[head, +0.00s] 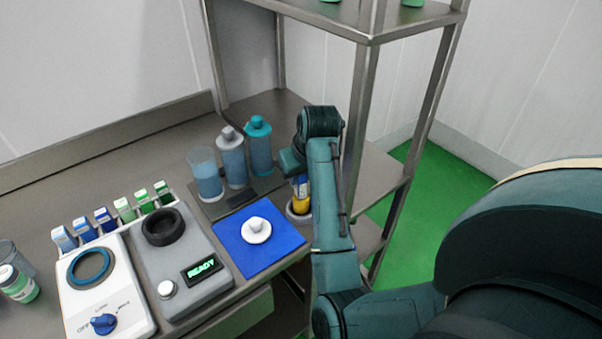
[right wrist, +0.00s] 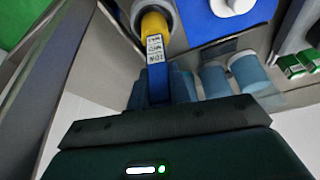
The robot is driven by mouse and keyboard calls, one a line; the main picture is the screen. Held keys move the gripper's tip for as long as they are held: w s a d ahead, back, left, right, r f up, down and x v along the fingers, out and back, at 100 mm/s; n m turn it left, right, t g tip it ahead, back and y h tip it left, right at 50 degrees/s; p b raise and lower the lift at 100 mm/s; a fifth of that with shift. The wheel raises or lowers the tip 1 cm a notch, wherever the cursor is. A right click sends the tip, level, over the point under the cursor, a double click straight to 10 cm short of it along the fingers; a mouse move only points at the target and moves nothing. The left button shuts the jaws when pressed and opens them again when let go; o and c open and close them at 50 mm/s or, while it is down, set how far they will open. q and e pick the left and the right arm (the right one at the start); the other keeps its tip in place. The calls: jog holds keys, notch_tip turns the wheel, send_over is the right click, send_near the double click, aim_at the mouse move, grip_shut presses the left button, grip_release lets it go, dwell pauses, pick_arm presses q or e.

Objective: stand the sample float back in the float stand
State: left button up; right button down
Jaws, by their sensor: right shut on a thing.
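The sample float is a slim yellow piece (head: 301,203) with a white label and a blue upper part. My right gripper (head: 296,174) is shut on its upper end and holds it upright, or nearly so. The float's lower yellow end is at the round grey float stand (head: 291,214) on the counter's right end. In the right wrist view the yellow part (right wrist: 155,28) enters the stand's ring (right wrist: 173,17); whether it rests on the bottom is hidden. The right gripper (right wrist: 158,88) is over the blue part. My left gripper is not in view.
A blue mat (head: 280,241) with a white lidded piece (head: 257,229) lies left of the stand. A clear beaker (head: 205,175) and two bottles, grey-capped (head: 231,160) and teal-capped (head: 259,145), stand behind. A steel shelf post (head: 359,120) rises close to my right arm.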

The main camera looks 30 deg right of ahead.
jog(key=shift+f, duration=0.6)
jog(key=c, duration=1.6)
grip_release()
jog(key=shift+o, duration=0.2)
jog(key=shift+v, duration=1.35)
jog(key=v, duration=0.8)
jog(key=shift+r, duration=0.2)
jog(key=shift+a, duration=0.1)
